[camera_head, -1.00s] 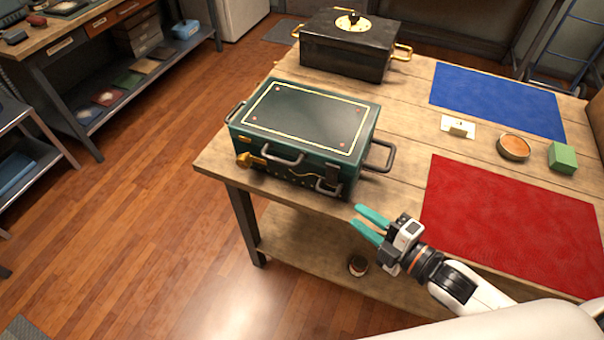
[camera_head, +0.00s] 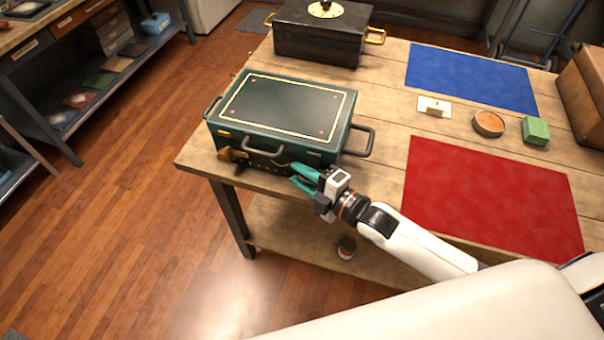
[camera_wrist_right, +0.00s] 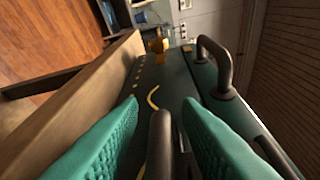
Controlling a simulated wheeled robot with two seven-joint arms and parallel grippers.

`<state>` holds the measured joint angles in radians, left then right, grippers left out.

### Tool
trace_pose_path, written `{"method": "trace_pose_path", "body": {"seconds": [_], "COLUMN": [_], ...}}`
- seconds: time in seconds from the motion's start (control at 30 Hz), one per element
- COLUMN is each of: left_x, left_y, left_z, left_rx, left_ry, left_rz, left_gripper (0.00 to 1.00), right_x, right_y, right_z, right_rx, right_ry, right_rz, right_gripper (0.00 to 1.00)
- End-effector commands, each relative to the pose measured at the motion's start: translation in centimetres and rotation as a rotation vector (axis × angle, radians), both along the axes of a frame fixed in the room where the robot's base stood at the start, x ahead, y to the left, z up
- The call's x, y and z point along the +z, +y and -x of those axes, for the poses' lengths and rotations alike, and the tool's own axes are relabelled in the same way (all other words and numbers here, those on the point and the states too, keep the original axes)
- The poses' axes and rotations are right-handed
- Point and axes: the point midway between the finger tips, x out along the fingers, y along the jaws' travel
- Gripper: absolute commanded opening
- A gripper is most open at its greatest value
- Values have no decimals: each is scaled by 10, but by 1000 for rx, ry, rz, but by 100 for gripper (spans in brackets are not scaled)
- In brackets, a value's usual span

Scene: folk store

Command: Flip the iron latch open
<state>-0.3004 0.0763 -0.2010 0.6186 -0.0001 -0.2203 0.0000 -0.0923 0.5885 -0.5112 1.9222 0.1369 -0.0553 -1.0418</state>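The green metal box (camera_head: 280,105) stands at the table's near left corner, lid shut. On its front are a brass latch (camera_head: 232,155) at the left and a dark carrying handle (camera_head: 265,150) in the middle; the wrist view shows the brass piece (camera_wrist_right: 158,43) and handle (camera_wrist_right: 215,65) too. The iron latch (camera_wrist_right: 160,140), a dark bar, lies between my right gripper's teal fingers (camera_wrist_right: 160,128), with a narrow gap on each side. In the head view my right gripper (camera_head: 299,174) is at the front right of the box and hides the latch. My left gripper is out of view.
A black box (camera_head: 320,40) stands behind on the table. A blue mat (camera_head: 475,78), a red mat (camera_head: 490,195), a small white plate (camera_head: 433,106), a round tin (camera_head: 488,123) and a green block (camera_head: 535,131) lie to the right. The table's front edge runs just below the box.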

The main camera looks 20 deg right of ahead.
Motion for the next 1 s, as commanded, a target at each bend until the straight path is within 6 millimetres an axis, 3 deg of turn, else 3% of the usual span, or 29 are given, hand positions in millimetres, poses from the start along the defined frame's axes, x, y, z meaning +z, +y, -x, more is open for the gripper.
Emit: {"method": "trace_pose_path", "body": {"seconds": [0.27,0.47,0.77,1.0], "left_x": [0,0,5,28], "left_y": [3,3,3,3], "left_z": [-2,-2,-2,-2], "left_rx": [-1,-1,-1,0], "left_ry": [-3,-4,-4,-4], "left_rz": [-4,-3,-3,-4], "left_gripper": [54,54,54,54], "right_x": [0,-1,-1,5], "right_y": [1,1,1,3], "right_z": [-1,-1,0,5], "right_rx": [0,0,-1,-3], "right_ry": [1,2,21,109], "right_rz": [1,0,-8,-61], "right_gripper": [31,0,0,0]}}
